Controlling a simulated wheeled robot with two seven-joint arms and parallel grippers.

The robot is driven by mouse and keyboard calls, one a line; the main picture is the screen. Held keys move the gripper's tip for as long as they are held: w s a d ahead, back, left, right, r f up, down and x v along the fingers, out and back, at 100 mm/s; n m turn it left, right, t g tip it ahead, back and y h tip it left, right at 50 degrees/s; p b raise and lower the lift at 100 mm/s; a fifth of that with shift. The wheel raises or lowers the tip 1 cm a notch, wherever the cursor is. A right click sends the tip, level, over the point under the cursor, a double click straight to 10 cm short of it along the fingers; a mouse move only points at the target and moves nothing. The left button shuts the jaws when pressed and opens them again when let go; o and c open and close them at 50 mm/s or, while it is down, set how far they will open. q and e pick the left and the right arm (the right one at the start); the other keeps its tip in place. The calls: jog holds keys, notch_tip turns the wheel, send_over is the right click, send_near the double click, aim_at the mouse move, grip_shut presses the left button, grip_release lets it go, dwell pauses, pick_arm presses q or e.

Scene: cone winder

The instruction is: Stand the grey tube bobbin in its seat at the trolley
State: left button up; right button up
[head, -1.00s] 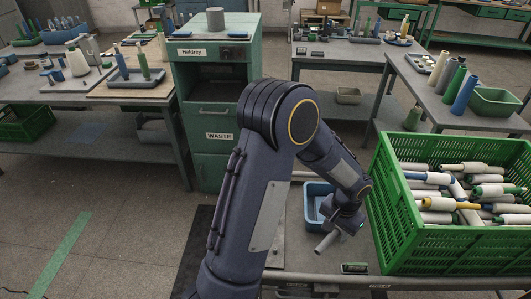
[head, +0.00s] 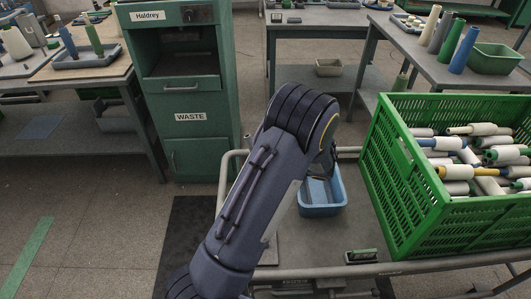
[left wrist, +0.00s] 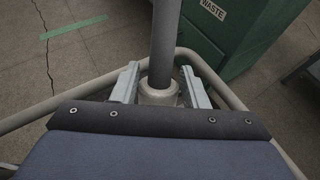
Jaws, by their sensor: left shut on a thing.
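In the left wrist view, my left gripper (left wrist: 160,69) is shut on the grey tube bobbin (left wrist: 165,35), with a finger on each side. The grey shaft runs from between the fingers to the top of the picture. A pale cream collar (left wrist: 158,94) surrounds its near end; I cannot tell whether it is part of the bobbin or of a seat. In the head view, my own arm hides the left gripper and the bobbin. The trolley (head: 300,247) is in front of me. Its seat cannot be made out. My right gripper is not in view.
A green crate (head: 409,198) of bobbins stands on the trolley's right side. A blue bin (head: 321,211) sits behind my arm. The trolley's rail (left wrist: 85,97) curves round the gripper. A green waste cabinet (head: 188,146) stands beyond, with open floor at left.

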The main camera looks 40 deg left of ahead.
pick_arm(q)
jog(key=w+a+f+m+t+y+b, duration=0.2)
jog(key=w+m+t+y+b, duration=0.2)
jog(key=t+b, duration=0.3)
jog(key=shift+w+m+b, duration=0.4)
jog(key=shift+w+b, duration=0.25)
jog(key=shift+r+p, duration=0.1)
jog(key=shift+p, duration=0.25)
dwell(0.5)
jog(key=shift+f+b, duration=1.8)
jog(key=shift+f, duration=0.95)
dwell(0.4)
jog(key=o, duration=1.1)
